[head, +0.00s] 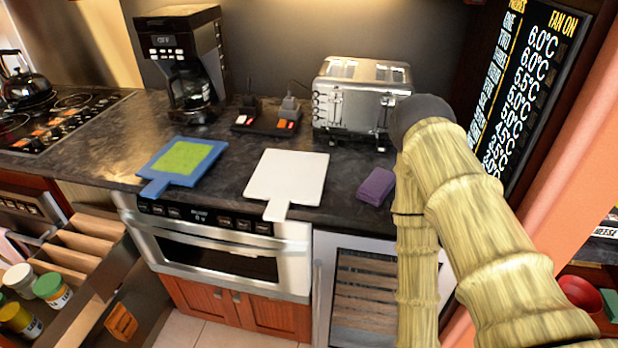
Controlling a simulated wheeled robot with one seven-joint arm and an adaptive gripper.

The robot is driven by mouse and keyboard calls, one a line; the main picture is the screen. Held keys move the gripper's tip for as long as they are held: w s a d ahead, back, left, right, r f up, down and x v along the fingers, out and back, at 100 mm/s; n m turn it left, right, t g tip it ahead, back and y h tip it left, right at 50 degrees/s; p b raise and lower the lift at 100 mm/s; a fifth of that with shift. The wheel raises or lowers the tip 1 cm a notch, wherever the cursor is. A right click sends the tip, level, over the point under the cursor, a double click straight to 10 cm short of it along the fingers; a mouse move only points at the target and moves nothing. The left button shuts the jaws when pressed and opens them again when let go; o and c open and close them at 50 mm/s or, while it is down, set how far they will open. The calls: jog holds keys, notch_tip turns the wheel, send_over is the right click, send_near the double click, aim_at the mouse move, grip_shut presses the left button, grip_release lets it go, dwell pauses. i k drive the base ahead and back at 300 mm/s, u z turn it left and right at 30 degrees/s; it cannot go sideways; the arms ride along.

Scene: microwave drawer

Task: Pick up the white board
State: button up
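The white board (289,176) lies flat on the dark countertop, right of the middle of the counter. It is a square with a short handle (276,210) that points to the front and reaches over the counter's front edge, above the drawer microwave. My arm, with a bamboo-like surface, rises at the right of the head view, to the right of the board and apart from it. My gripper cannot be made out in this view, so its opening is not shown.
A blue board with a green top (183,157) lies left of the white board, and a folded purple cloth (376,187) lies right. A toaster (360,95) and a coffee maker (184,65) stand behind. An open drawer (80,262) juts out at the lower left.

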aim_at(287, 183)
jog(key=z, duration=0.05)
jog(key=k, duration=0.5)
jog(key=z, duration=2.1)
jog(key=k, duration=1.15)
jog(key=u, duration=2.15)
